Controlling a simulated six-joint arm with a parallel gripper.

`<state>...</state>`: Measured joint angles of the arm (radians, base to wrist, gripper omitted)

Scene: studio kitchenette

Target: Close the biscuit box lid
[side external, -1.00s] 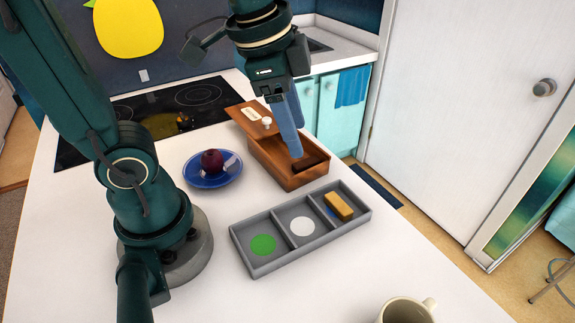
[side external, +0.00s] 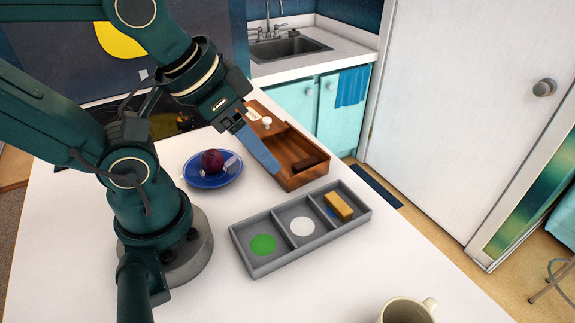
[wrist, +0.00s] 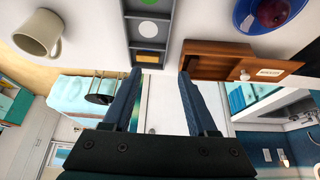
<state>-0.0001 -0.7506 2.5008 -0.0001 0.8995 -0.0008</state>
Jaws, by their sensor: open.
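The biscuit box (side external: 292,183) is a brown wooden box on the white counter. Its flat lid (side external: 254,112), with a white knob (side external: 266,121) and a pale label, lies toward the far end, leaving the near part of the box open. A dark piece shows inside the near end. In the wrist view the box (wrist: 212,72) is right of my fingers, with the lid (wrist: 285,65) and knob (wrist: 244,75) farther right. My gripper (side external: 275,168) is tilted at the box's left side in the side view; contact cannot be told. Its blue fingers (wrist: 160,76) are apart and empty.
A grey three-part tray (side external: 262,269) with a yellow block (side external: 339,206) lies just in front of the box. A blue plate (side external: 226,181) with a dark round fruit (side external: 212,160) is to its left. A mug (side external: 405,311) stands at the front edge.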

